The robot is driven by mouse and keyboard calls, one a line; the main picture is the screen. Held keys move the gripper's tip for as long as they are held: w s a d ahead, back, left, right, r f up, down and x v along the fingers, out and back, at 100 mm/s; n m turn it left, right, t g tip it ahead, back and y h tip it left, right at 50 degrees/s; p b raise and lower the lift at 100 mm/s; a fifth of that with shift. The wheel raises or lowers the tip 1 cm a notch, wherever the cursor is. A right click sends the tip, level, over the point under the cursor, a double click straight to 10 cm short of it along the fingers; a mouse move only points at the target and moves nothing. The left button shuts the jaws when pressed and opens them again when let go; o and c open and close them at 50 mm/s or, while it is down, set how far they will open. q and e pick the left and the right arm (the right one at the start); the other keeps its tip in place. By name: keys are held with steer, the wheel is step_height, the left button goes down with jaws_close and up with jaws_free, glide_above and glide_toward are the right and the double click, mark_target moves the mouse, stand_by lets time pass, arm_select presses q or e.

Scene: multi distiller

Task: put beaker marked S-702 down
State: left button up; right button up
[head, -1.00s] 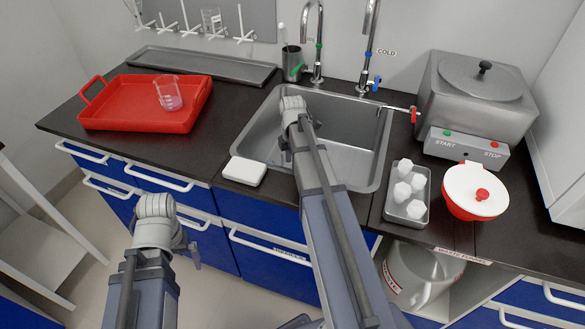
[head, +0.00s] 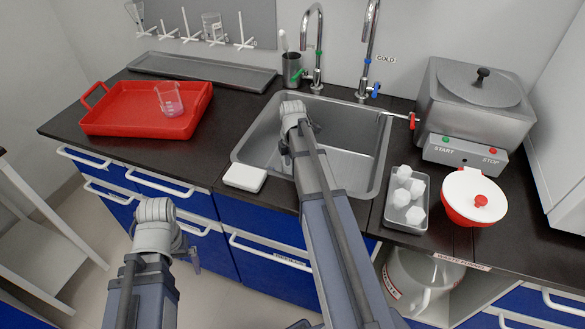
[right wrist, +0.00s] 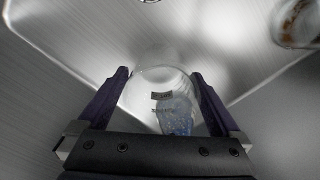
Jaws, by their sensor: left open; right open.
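In the right wrist view, a clear glass beaker (right wrist: 160,88) with a small dark label sits between the open fingers of my right gripper (right wrist: 157,74). The label is too blurred to read. Something bluish shows in or through the glass. The metal around it looks like the inside of the sink (head: 255,130). In the head view my right arm reaches over the sink and hides its own fingers and this beaker. My left gripper (head: 193,258) is open and empty, low in front of the blue cabinets.
A second glass vessel (right wrist: 297,22) with brownish residue stands at the wrist view's upper right. A red tray (head: 100,122) at left holds a beaker with pink liquid (head: 169,98). A white block (head: 244,176) lies at the sink's front left; taps (head: 369,45) stand behind.

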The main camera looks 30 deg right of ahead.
step_height(320, 180, up, 12)
steer(key=p, duration=1.1)
steer(key=shift+f, duration=0.2)
